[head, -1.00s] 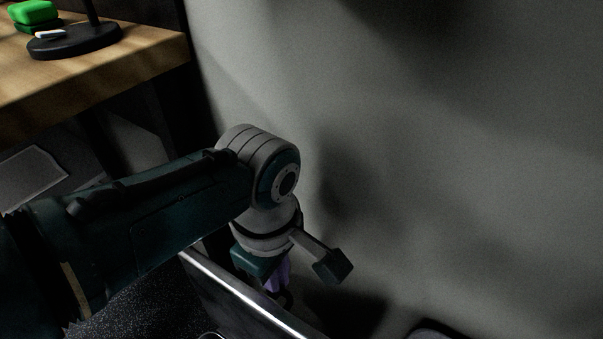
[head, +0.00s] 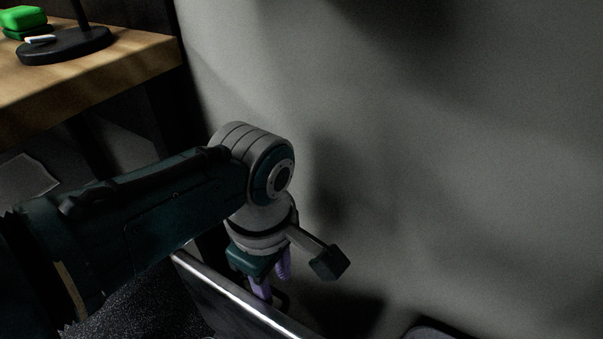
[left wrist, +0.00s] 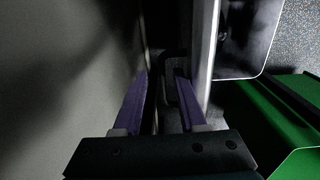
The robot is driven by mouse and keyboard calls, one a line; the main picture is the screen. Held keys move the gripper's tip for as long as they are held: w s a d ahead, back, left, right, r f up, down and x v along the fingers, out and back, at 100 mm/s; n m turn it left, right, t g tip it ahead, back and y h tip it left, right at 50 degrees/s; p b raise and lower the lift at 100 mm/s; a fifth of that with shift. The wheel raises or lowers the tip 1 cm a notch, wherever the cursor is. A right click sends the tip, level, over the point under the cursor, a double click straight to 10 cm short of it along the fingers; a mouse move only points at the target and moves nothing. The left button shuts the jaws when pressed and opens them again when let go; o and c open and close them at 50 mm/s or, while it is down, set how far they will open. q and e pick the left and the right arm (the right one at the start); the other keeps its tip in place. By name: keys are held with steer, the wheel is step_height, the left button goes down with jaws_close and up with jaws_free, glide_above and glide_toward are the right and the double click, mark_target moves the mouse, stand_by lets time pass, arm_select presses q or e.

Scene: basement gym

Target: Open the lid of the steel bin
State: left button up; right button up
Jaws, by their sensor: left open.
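A steel panel with a bright edge (head: 235,292), which I take as part of the steel bin, runs diagonally at the bottom of the head view. It also shows in the left wrist view as a pale upright edge (left wrist: 204,55). Whether this is the lid or a wall, I cannot tell. My left gripper (head: 272,280) points down between this panel and the grey wall. Its purple fingers are apart in the left wrist view (left wrist: 161,76). A dark hooked bar (left wrist: 172,62) shows near the right fingertip; contact is unclear. My right gripper is out of view.
The grey wall (head: 430,170) is close beside my left gripper. A wooden table (head: 110,75) with a black round stand base (head: 65,46) and green object (head: 22,18) is at upper left. A green object (left wrist: 275,125) lies right in the left wrist view.

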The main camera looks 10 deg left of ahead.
arm_select(q)
step_height(320, 180, up, 10)
steer(key=p, duration=0.6)
steer(key=shift+s+f, duration=0.15)
